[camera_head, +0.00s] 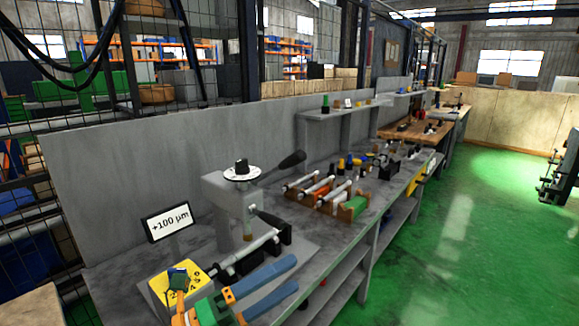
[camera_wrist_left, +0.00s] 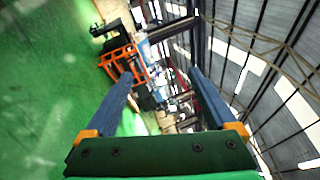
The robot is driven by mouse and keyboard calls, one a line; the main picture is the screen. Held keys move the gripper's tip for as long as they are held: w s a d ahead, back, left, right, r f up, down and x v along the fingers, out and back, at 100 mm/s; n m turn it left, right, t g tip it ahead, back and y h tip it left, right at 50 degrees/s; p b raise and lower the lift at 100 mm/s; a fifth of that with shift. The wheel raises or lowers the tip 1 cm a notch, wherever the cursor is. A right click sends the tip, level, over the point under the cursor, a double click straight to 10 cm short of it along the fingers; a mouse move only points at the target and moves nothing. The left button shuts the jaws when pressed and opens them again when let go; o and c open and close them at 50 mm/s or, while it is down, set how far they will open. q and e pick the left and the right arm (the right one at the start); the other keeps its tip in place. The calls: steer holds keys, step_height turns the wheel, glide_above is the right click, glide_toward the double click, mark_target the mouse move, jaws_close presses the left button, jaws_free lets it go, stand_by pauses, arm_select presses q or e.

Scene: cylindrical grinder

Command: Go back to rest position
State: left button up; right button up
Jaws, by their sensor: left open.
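My left gripper (camera_head: 296,273) is at the bottom of the head view, in front of the near end of the grey workbench (camera_head: 200,245). Its two blue fingers are apart with nothing between them. In the left wrist view the gripper (camera_wrist_left: 160,72) shows both blue fingers spread, with empty space between them and the green floor and hall roof beyond. The grey grinder (camera_head: 222,195) with a white dial and black handle stands on the bench behind the gripper. A shaft (camera_head: 248,250) lies on black supports beside it. My right gripper is not in view.
Racks with shafts (camera_head: 335,195) lie farther along the bench. The green floor (camera_head: 450,240) to the right is open, with a dark machine (camera_head: 560,175) at the right edge.

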arm_select(q)
steer(key=w+a+f+n+t+y, duration=0.2)
steer(key=a+n+t+y, duration=0.4)
steer(key=n, duration=0.5)
steer(key=w+a+f+n+t+y, duration=0.2)
steer(key=a+f+n+t+y, duration=0.15)
steer(key=a+n+y, duration=0.45)
steer(key=s+a+f+n+g+y, duration=0.2)
steer(key=s+f+n+g+y, duration=0.1)
steer(key=f+n, duration=0.25)
steer(key=s+a+f+n+g+y, duration=0.2)
steer(key=s+f+n+g, duration=0.15)
steer(key=f, duration=0.35)
steer(key=s+d+f+n+g+h, duration=0.25)
steer(key=s+f+g, duration=0.85)
steer(key=s, duration=0.7)
steer(key=s+a+x, duration=0.1)
steer(key=s+x, duration=0.1)
steer(key=x, duration=0.7)
steer(key=s+a+f+x, duration=0.1)
steer(key=x, duration=0.7)
steer(key=s+a+f+g+y, duration=0.1)
steer(key=s+f, duration=0.9)
steer(key=s, duration=0.3)
steer(key=shift+s+a+f, duration=0.25)
steer(key=shift+f, duration=0.1)
